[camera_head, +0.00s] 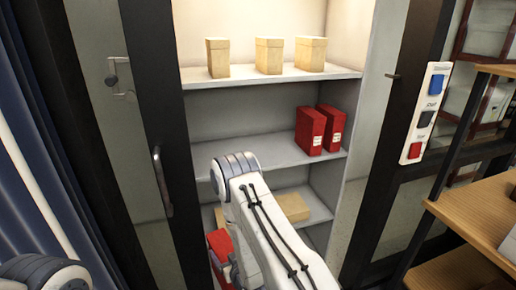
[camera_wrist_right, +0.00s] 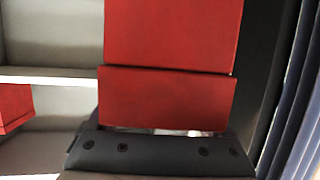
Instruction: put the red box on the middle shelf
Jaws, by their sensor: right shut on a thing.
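A red box (camera_wrist_right: 170,35) fills the top middle of the right wrist view. My right gripper (camera_wrist_right: 160,142) is shut on it at its lower end.
The top shelf (camera_head: 230,80) holds three tan boxes (camera_head: 268,55). A tan box (camera_head: 290,206) lies on the lower shelf. An open glass door (camera_head: 115,100) stands left of the cabinet, and a wooden rack (camera_head: 480,210) stands at the right.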

